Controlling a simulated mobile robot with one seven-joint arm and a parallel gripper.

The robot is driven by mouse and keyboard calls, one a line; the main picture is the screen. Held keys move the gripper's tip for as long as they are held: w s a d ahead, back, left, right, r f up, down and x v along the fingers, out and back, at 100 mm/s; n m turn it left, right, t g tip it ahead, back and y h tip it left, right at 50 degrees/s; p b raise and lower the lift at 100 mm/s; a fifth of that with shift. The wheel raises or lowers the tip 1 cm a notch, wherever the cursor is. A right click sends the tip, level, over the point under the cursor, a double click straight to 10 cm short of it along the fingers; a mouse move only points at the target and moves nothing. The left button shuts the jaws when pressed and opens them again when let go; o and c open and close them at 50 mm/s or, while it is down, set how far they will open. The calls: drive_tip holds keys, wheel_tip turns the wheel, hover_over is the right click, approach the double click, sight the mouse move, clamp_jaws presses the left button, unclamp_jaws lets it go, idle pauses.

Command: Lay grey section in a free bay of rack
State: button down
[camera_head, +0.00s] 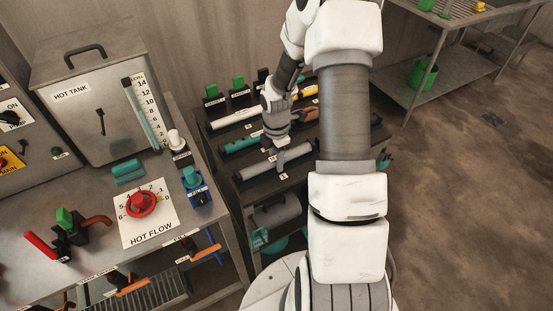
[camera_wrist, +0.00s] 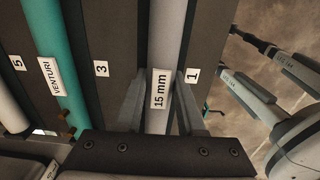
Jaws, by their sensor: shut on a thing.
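The grey section (camera_head: 273,163), a long pipe with a "15 mm" label, runs lengthwise over the front part of the dark rack (camera_head: 221,148). In the wrist view the grey section (camera_wrist: 168,35) lies between the rack labels 3 and 1. My gripper (camera_head: 279,160) is shut on it; in the wrist view its two fingers (camera_wrist: 160,92) stand on both sides of the label. I cannot tell whether the section rests in a bay or is just above it. The teal venturi section (camera_wrist: 48,35) lies between labels 5 and 3.
A white section (camera_head: 234,119) lies farther back in the rack, beyond the teal one. Yellow and brown items (camera_head: 303,115) lie on the rack's right. A bench with a hot tank (camera_head: 92,105) and red valve (camera_head: 141,203) stands left. Open floor (camera_head: 470,190) is at right.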

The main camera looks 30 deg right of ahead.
drive_tip(key=shift+s+a+f, duration=0.1)
drive_tip(key=shift+s+f, duration=0.2)
drive_tip(key=shift+f, duration=0.15)
drive_tip(key=shift+r, duration=0.1)
idle(0.5)
drive_tip(key=shift+c, duration=2.2)
unclamp_jaws()
drive_tip(key=r+p, duration=0.4)
drive_tip(key=r, duration=0.1)
drive_tip(key=r+p, duration=0.2)
drive_tip(key=shift+w+r, duration=0.2)
drive_tip(key=shift+w, duration=0.1)
wheel_tip(320, 180, up, 17)
drive_tip(key=shift+r, duration=0.2)
